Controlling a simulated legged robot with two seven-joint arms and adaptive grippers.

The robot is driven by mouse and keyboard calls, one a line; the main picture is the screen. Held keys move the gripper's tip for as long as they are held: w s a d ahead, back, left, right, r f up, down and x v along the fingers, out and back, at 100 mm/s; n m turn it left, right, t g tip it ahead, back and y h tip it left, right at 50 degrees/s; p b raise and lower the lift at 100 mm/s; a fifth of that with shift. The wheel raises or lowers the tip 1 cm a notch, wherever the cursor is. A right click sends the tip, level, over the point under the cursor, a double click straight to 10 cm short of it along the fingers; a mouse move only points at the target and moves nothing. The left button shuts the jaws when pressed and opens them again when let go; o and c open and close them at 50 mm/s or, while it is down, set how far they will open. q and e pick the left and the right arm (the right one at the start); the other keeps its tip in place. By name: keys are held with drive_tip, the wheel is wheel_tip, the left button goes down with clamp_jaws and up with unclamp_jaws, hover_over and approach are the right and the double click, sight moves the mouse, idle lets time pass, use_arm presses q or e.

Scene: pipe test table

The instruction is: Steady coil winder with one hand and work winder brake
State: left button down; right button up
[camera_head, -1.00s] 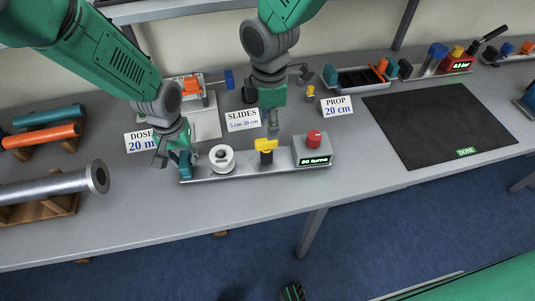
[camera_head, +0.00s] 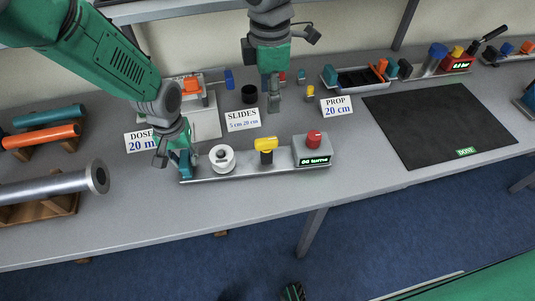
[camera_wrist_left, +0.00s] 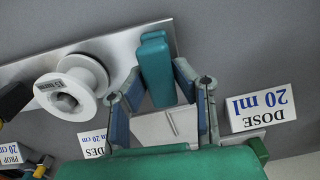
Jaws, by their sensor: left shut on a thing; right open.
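The coil winder is a metal base plate (camera_head: 245,175) with a teal grip block at its left end, a white spool (camera_head: 222,158), a yellow brake lever (camera_head: 266,145) on a black post, and a box with a red knob (camera_head: 313,139) and a lit turns display. My left gripper (camera_head: 176,160) is shut on the teal grip block; the block (camera_wrist_left: 157,68) shows between its fingers in the left wrist view. My right gripper (camera_head: 271,95) is open and empty, behind and above the lever, apart from it.
Cards marked DOSE (camera_head: 141,141), SLIDES (camera_head: 242,119) and PROP (camera_head: 336,106) stand behind the winder. A black cylinder (camera_head: 249,94) stands behind the SLIDES card. A metal pipe (camera_head: 50,188) lies on a wooden cradle at left. A black mat (camera_head: 440,120) is clear at right.

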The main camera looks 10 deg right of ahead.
use_arm(q)
drive_tip(key=c, duration=1.2)
unclamp_jaws()
